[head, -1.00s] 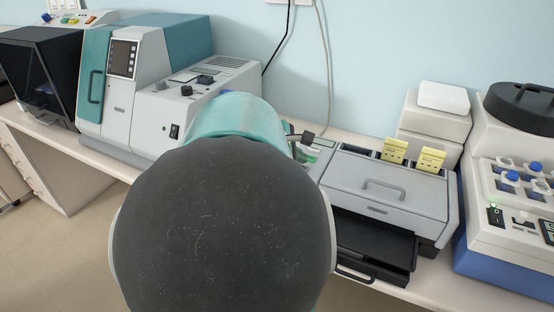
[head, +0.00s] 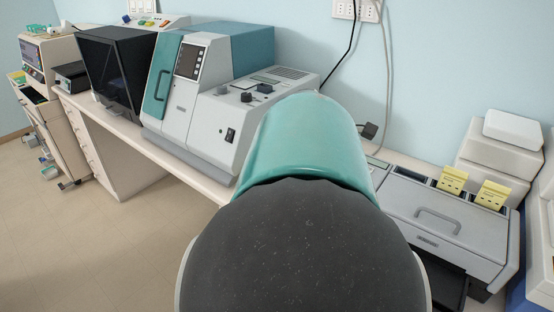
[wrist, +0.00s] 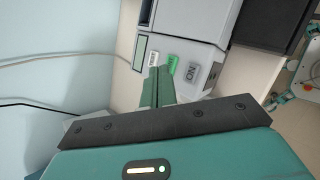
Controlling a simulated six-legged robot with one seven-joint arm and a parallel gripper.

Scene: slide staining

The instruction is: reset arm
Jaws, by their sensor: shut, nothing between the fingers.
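My gripper (wrist: 160,88) shows in the wrist view, with its two teal fingers together and nothing between them. The fingertips lie in the picture in front of a grey machine (wrist: 200,20) with a green button (wrist: 173,64) and a grey button marked "ON" (wrist: 191,72). I cannot tell how far apart they are. In the head view my own arm fills the lower middle and hides the gripper. The grey slide machine (head: 448,215) with two yellow slide holders (head: 452,180) on top stands to the right of the arm.
A teal and white machine (head: 205,90) and a black-fronted box (head: 112,70) stand along the bench on the left. Stacked white boxes (head: 500,150) stand at the back right. Cables (head: 386,70) hang down the wall.

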